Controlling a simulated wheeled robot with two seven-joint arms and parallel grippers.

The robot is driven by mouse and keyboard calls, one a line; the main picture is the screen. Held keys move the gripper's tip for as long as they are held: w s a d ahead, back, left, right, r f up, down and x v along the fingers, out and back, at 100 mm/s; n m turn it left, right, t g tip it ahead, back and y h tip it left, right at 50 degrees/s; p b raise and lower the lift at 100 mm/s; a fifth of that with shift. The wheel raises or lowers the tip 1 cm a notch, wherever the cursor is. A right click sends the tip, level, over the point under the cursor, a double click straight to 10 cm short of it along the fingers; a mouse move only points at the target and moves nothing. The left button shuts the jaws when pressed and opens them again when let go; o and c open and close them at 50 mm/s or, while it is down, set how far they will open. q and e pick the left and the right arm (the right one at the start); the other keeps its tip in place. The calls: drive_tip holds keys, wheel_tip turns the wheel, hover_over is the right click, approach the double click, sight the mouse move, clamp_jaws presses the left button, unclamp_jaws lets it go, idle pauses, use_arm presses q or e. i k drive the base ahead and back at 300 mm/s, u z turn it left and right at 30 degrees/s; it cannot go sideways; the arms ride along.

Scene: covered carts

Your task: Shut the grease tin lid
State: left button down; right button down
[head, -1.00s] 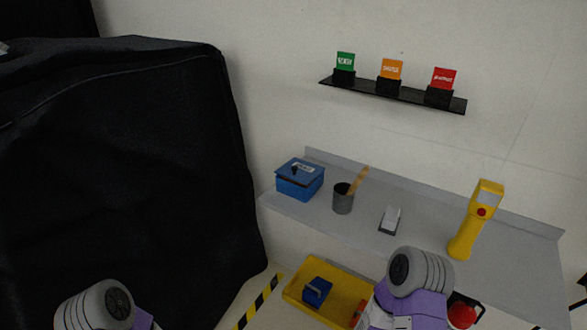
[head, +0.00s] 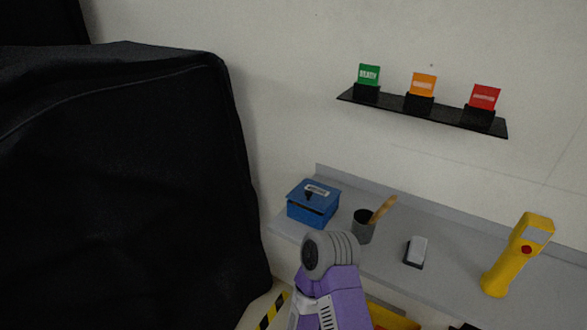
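A blue tin (head: 312,207) with a lid stands at the left end of the grey shelf (head: 452,258). Its lid (head: 316,190) carries a pale label, with a small dark piece near its front. A dark line runs under the lid's front edge; the lid looks slightly raised, but I cannot tell how far. One purple and grey link of my arm rises from the bottom, in front of the shelf and right of the tin, apart from it in the picture. Neither gripper shows.
A dark cup (head: 363,230) with a wooden stick, a small white-topped block (head: 416,251) and a yellow handheld device (head: 518,256) stand along the shelf. A black rack (head: 445,117) with coloured cards hangs above. A black-covered bulk (head: 130,190) fills the left.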

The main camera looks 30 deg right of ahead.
sight(317, 196)
drive_tip(key=i, duration=0.3)
drive_tip(key=z, duration=0.9)
